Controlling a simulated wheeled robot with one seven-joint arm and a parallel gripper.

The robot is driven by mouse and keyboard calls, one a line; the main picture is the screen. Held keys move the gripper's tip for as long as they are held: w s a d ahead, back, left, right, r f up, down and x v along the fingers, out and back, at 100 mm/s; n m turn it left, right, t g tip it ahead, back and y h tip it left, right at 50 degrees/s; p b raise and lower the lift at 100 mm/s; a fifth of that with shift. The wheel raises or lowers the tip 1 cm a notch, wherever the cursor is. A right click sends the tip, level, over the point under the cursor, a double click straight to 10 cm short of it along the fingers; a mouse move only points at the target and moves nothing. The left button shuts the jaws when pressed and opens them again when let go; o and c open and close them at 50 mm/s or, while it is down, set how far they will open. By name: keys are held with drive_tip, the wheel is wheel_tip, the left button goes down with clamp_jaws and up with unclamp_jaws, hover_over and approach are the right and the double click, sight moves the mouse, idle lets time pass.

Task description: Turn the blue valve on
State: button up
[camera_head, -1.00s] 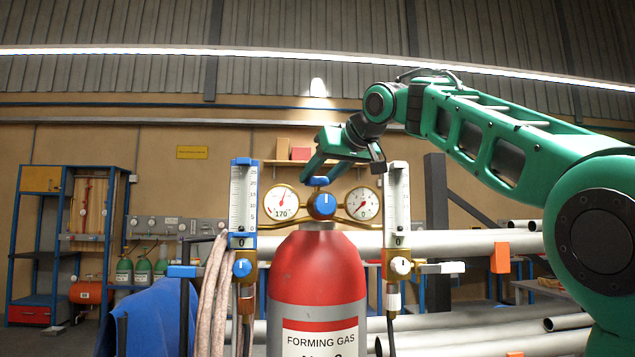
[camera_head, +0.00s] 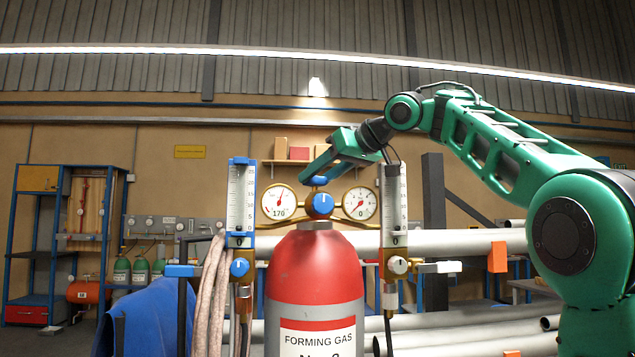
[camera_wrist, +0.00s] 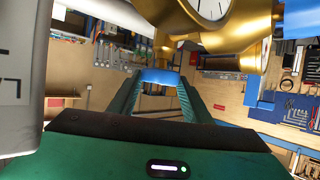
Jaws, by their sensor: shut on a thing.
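A red and grey gas cylinder (camera_head: 314,262) stands upright in the middle, marked FORMING GAS. A blue valve knob (camera_head: 318,181) shows at its top, just above the regulator's round blue knob (camera_head: 319,204). My gripper (camera_head: 312,176) reaches down to the valve knob from the upper right. In the wrist view the blue valve knob (camera_wrist: 161,76) lies between the tips of my gripper (camera_wrist: 160,84), which is shut on it. The fingers partly hide the knob, and its turn position cannot be read.
A left gauge (camera_head: 279,202) and a right gauge (camera_head: 360,203) flank the regulator. Flow tubes stand left (camera_head: 241,200) and right (camera_head: 393,205), close to my wrist. A blue lever (camera_head: 180,271) and a white lever (camera_head: 440,268) stick out. Grey pipes (camera_head: 450,242) lie behind.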

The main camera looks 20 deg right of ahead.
drive_tip(key=shift+f, duration=0.2)
drive_tip(key=o, duration=1.1)
drive_tip(key=shift+c, duration=0.2)
drive_tip(key=shift+r, duration=0.1)
drive_tip(key=shift+s+d+r, duration=0.15)
drive_tip(key=shift+s, duration=0.1)
drive_tip(key=v, duration=1)
